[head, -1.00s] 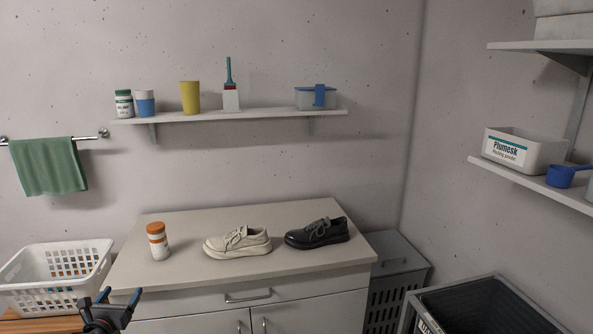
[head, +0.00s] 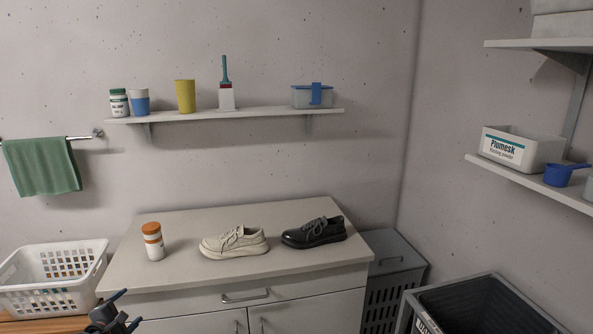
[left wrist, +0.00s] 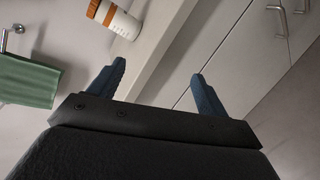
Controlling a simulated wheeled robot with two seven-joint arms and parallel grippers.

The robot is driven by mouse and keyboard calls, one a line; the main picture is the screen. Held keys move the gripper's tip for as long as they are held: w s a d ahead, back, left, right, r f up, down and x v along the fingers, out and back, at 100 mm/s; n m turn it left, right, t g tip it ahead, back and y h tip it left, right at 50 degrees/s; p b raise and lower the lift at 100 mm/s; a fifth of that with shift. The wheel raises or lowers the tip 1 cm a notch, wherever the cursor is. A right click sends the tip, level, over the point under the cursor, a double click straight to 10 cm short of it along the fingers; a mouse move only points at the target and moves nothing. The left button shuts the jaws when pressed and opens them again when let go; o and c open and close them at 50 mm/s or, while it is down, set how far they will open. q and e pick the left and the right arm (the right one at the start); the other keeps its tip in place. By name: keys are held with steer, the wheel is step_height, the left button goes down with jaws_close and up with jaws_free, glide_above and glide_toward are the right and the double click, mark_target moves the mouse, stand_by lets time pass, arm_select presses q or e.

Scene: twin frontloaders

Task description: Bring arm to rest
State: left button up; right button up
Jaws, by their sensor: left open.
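My left gripper (head: 128,308) is at the bottom left of the head view, low in front of the white cabinet and right of the laundry basket. In the left wrist view its two blue fingers (left wrist: 158,88) stand wide apart with nothing between them. Beyond them are the counter edge and the cabinet doors (left wrist: 240,60). My right gripper is not in view.
On the counter (head: 190,277) stand an orange-capped bottle (head: 153,242), a cream shoe (head: 234,243) and a black shoe (head: 314,232). A white basket (head: 55,292) sits at left. A wall shelf (head: 230,114) holds cups and containers. A dark open bin (head: 480,305) is at lower right.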

arm_select(q)
steer(key=s+d+f+m+g, duration=0.1)
steer(key=s+d+m+g, duration=0.3)
steer(key=d+m, duration=0.5)
steer(key=s+d+f+m+g, duration=0.25)
steer(key=s+d+m, duration=0.4)
steer(key=m, duration=0.45)
steer(key=s+d+f+m+g, duration=0.1)
steer(key=s+d+f, duration=0.3)
steer(key=s, duration=0.6)
steer(key=s+d+f+m+g, duration=0.2)
steer(key=s+d+f+g, duration=0.1)
steer(key=s+d, duration=0.5)
steer(key=s+d+f+m+g+h, duration=0.1)
steer(key=s+d+f, duration=0.4)
steer(key=s, duration=0.9)
steer(key=shift+d+f+m+g, duration=0.15)
steer(key=shift+d+m+g, duration=0.25)
steer(key=shift+d+g, duration=0.4)
